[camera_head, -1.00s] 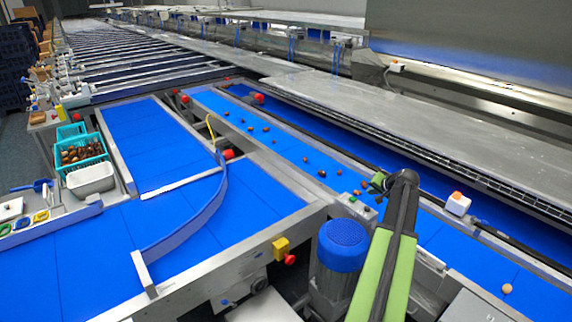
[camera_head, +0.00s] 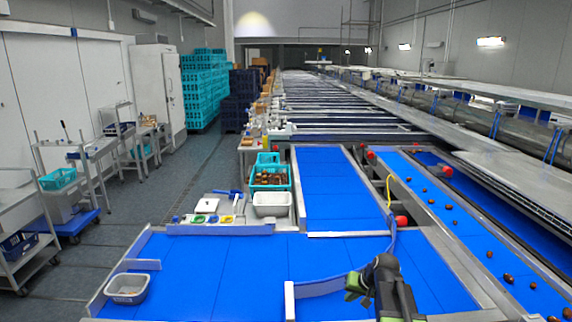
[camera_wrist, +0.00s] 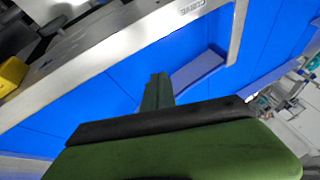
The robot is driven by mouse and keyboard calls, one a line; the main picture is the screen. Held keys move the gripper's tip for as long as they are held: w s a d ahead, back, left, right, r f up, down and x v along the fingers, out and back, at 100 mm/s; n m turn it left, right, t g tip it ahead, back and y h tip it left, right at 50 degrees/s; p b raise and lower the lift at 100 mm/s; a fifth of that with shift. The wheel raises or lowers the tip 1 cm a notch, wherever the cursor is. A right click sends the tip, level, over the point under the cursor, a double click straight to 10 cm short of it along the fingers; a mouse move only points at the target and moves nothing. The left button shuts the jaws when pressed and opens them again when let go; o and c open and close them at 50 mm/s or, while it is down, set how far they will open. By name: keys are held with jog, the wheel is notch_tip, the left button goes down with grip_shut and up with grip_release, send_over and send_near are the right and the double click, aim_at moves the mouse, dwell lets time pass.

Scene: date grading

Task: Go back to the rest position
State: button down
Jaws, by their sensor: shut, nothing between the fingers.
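My gripper (camera_head: 356,286) shows low right of centre in the head view, in front of the blue belt sorting surface (camera_head: 210,265). Its green fingers are together with nothing between them. In the wrist view my gripper (camera_wrist: 158,88) points over blue belt (camera_wrist: 105,85) and a metal frame edge (camera_wrist: 150,45). Several brown dates (camera_head: 455,223) lie spread along the blue conveyor on the right.
A teal basket (camera_head: 283,170) of dates and a white tub (camera_head: 272,205) stand beyond the near belt. A grey tub (camera_head: 127,288) sits at its left corner. Carts (camera_head: 85,165) and teal crates (camera_head: 203,90) line the left floor. A curved guide (camera_head: 330,284) is by my gripper.

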jog(key=s+a+f+n+g, duration=0.2)
jog(key=s+a, duration=0.6)
jog(key=a, duration=0.2)
jog(key=s+d+f+g+h, duration=0.1)
jog(key=s+d+g+h, duration=0.1)
jog(key=s, duration=0.6)
jog(key=shift+d+g+h, duration=0.3)
jog(key=shift+d+g, duration=0.2)
jog(key=shift+d, duration=0.05)
